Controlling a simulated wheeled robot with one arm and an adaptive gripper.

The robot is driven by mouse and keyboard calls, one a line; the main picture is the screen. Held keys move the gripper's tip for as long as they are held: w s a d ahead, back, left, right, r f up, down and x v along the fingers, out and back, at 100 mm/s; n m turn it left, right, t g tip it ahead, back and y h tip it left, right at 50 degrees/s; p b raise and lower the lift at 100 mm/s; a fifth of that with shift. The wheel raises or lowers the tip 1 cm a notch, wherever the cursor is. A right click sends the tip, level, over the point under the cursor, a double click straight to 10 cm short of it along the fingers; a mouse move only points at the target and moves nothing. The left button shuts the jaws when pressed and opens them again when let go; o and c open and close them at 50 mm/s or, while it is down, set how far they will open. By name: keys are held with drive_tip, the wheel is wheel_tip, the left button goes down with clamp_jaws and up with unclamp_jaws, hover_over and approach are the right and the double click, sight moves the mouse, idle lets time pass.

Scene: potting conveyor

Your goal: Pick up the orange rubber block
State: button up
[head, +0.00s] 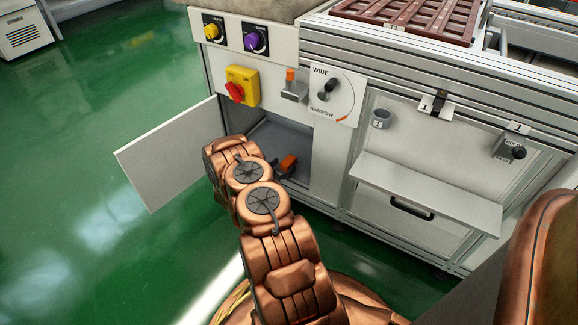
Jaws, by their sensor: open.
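The orange rubber block (288,163) lies low inside the open cabinet under the machine, near the right side of the opening. My copper arm reaches into the opening from below, and its wrist hides part of the inside. Small dark parts, which look like the fingertips of my gripper (278,168), show right beside the block. My gripper is open; the rest of it is hidden behind the arm. I cannot tell whether the fingers touch the block or stand around it.
The white cabinet door (168,155) stands open to the left of my arm. A grey shelf (425,190) juts out at the right. The panel above carries a red-and-yellow switch (239,88) and a wide/narrow dial (334,95).

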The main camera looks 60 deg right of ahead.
drive_tip(key=shift+d+f+b, duration=0.15)
drive_tip(key=shift+d+b, duration=0.1)
drive_tip(key=shift+d, duration=0.45)
drive_tip(key=shift+d+f+b, duration=0.15)
drive_tip(key=shift+d+b, duration=0.1)
drive_tip(key=shift+d, duration=0.4)
drive_tip(key=c, duration=1.3)
